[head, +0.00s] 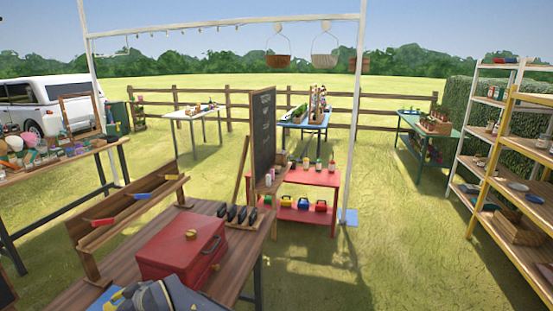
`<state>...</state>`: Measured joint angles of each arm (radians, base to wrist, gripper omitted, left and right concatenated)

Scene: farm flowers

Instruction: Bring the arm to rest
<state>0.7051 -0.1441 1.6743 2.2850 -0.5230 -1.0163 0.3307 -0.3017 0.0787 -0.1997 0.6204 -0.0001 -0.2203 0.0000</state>
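Neither of my grippers is in the head view, and no part of either arm can be made out. The task names no other object. Nearest to me is a brown wooden table (112,268) at the lower left. On it stands a closed red toolbox (180,248) with a small yellowish item (191,234) on its lid. A grey-blue item with yellow parts (165,296) is cut off by the bottom edge, and I cannot tell exactly what it is.
A wooden rack (130,208) and several dark tools (237,215) stand on the table. A chalkboard (262,135) rises behind. A red shelf table (318,178) stands beyond. Yellow shelves (500,130) and white shelves (485,101) are on the right. Open grass (400,240) lies between.

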